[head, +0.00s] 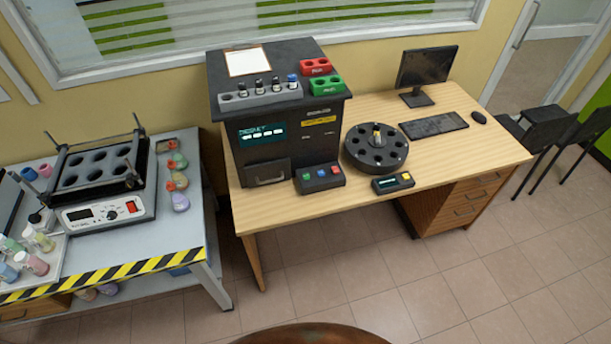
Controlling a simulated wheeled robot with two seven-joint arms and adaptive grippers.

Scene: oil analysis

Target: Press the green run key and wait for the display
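A small dark key box (320,184) stands on the wooden desk in front of the analyser. It has a green key (306,175) at its left, a blue key (321,173) in the middle and a red key (335,169) at its right. The dark analyser (318,150) has a lit teal display (262,133) on its front, with a heading and a row of white marks too small to read. A drawer with a handle sits below the display, looking closed. Neither of my grippers is in view, and nothing touches the keys.
On the wooden desk (460,155) stand a round black carousel (376,150), a small meter (393,184), a monitor (425,68) and a keyboard (433,126). A vial rack (260,97), red holder (315,66) and green holder (325,85) sit atop the analyser.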

